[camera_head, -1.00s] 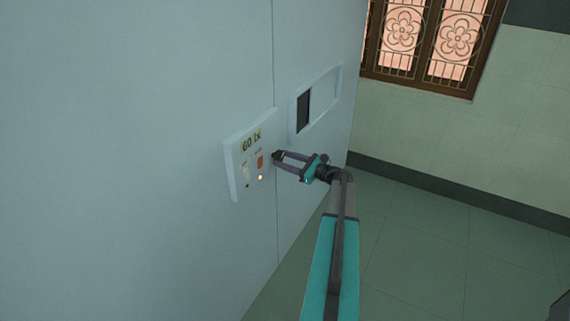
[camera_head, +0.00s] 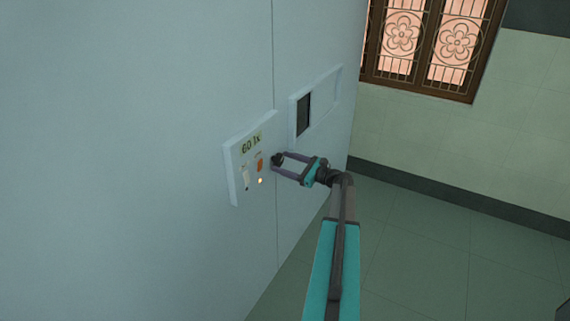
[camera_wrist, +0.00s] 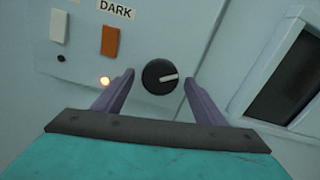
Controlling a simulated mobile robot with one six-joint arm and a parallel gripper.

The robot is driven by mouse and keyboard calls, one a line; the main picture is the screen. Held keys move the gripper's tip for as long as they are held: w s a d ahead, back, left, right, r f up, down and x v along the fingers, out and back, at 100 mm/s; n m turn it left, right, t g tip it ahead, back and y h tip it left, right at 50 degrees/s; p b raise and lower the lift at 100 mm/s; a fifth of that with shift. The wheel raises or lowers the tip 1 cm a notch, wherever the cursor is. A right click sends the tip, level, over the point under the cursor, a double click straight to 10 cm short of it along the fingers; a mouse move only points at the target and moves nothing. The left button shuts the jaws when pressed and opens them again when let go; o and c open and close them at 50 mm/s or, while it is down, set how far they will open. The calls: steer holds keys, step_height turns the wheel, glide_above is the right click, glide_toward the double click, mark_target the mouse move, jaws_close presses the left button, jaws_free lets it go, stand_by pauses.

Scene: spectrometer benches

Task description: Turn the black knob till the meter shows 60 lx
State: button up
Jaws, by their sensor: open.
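The meter display (camera_head: 251,143) at the top of the white wall panel (camera_head: 234,178) reads 60 lx in the head view. The black knob (camera_head: 277,159) is at the panel's right side. In the wrist view the knob (camera_wrist: 160,77) is round with a white pointer line aimed right and slightly up. My gripper (camera_head: 281,164) is open at the knob. In the wrist view its purple fingers (camera_wrist: 163,85) stand on either side of the knob, with a gap on both sides.
An orange switch (camera_wrist: 110,40) under a DARK label, a white switch (camera_wrist: 59,26), a lit lamp (camera_wrist: 104,80) and a small black button (camera_wrist: 61,58) share the panel. A recessed dark window (camera_head: 304,113) is to the right. The floor (camera_head: 420,250) is clear.

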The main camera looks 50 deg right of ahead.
steer(key=shift+s, duration=0.1)
steer(key=b+v, duration=0.3)
steer(key=v, duration=1)
steer(key=shift+s, duration=0.3)
steer(key=shift+d, duration=0.1)
